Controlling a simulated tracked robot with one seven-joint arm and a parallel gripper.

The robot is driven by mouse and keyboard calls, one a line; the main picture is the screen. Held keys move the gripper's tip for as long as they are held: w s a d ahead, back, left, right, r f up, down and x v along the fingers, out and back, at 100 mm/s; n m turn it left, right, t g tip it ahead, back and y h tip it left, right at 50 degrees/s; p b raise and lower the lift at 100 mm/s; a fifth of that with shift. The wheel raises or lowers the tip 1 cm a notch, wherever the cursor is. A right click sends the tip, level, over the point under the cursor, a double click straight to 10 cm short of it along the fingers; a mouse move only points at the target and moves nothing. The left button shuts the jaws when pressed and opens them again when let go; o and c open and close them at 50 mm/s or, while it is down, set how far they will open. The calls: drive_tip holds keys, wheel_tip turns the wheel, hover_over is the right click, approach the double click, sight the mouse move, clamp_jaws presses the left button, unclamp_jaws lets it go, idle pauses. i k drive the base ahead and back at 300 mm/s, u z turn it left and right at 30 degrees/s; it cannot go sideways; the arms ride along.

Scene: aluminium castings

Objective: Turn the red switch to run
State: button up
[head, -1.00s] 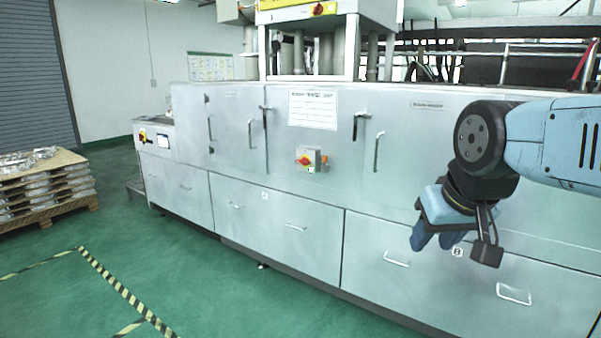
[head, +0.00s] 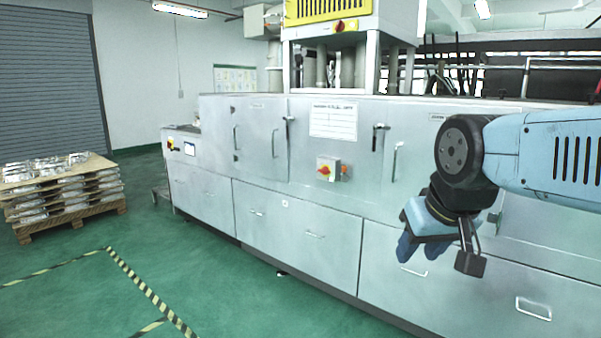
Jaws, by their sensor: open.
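A red switch (head: 324,170) sits on a small grey box on the front of the long grey machine (head: 300,225), near the middle of the view. Its position marks are too small to read. A further red and yellow switch (head: 170,144) is on the machine's far left end.
A wooden pallet (head: 75,214) stacked with silvery castings stands at the left. Green floor with yellow-black striped lines (head: 135,282) is clear in front of the machine. Door handles (head: 394,160) and drawer handles (head: 533,309) stick out from the machine front.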

sight(325, 170)
drive_tip(key=u, duration=0.4)
drive_tip(key=i, duration=1.95)
drive_tip(key=z, duration=0.55)
drive_tip(key=k, duration=0.9)
drive_tip(key=z, duration=0.2)
drive_tip(key=i, duration=0.9)
drive_tip(key=u, duration=0.1)
